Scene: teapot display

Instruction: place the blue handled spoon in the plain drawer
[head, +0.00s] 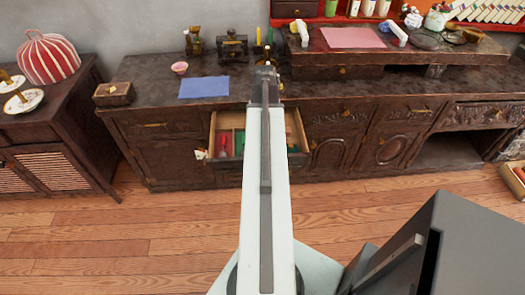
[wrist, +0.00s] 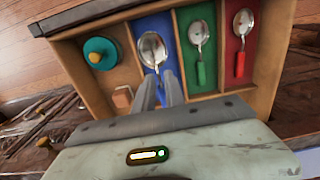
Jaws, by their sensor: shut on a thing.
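A metal spoon (wrist: 152,50) shows its bowl above the blue-lined compartment (wrist: 139,25) in the wrist view. I cannot tell whether the spoon touches the compartment floor. The open drawer (head: 212,133) sits below the counter in the head view, partly behind my arm. In the wrist view its wall (wrist: 274,60) encloses plain, blue, green and red sections. My gripper's fingers are hidden in the head view.
A green-handled spoon (wrist: 199,45) and a red-handled spoon (wrist: 242,38) lie in their matching sections. The plain section holds a teal round thing (wrist: 100,52) with a yellow knob and a small tan block (wrist: 122,97). A blue mat (head: 204,87) lies on the counter.

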